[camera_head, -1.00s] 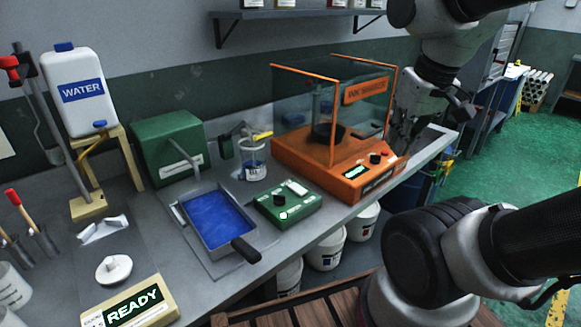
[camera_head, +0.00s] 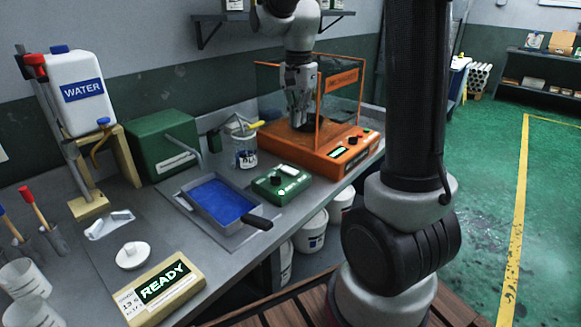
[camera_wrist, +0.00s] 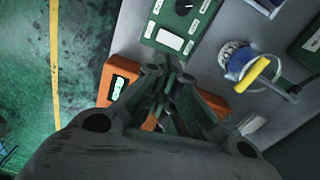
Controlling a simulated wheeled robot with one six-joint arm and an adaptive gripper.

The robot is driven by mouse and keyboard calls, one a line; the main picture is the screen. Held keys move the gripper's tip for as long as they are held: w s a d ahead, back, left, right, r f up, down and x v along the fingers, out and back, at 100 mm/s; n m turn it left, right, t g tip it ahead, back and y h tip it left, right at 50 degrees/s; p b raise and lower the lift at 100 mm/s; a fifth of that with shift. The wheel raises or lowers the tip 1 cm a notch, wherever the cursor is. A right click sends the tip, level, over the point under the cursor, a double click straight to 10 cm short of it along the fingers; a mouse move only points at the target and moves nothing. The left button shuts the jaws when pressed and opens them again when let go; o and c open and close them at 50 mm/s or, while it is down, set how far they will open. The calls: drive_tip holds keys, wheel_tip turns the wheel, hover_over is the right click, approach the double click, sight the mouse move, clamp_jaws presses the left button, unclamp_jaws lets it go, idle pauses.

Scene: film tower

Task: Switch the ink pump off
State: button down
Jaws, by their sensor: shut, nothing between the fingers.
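A green control box (camera_head: 281,186) with a black knob (camera_head: 276,180) and a pale label sits on the bench, right of the blue tray; I cannot read its name. The box also shows at the top of the wrist view (camera_wrist: 171,45), its knob (camera_wrist: 183,6) near the upper edge.
A beaker with a yellow-handled part (camera_head: 246,150) stands behind the green box. The blue tray (camera_head: 222,198) has a black handle reaching toward the bench edge. A green cabinet (camera_head: 163,142) and READY display (camera_head: 162,284) are further left. White buckets (camera_head: 311,233) stand below.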

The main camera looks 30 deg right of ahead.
sight(298, 173)
drive_tip(key=shift+m, duration=0.7)
wheel_tip(298, 173, down, 14)
drive_tip(key=shift+f, duration=0.1)
idle(0.4)
drive_tip(key=shift+s+f, duration=0.15)
drive_tip(key=shift+f, duration=0.15)
drive_tip(key=shift+w+a+r, duration=0.2)
drive_tip(key=shift+w+r, duration=0.2)
drive_tip(key=shift+w, duration=0.3)
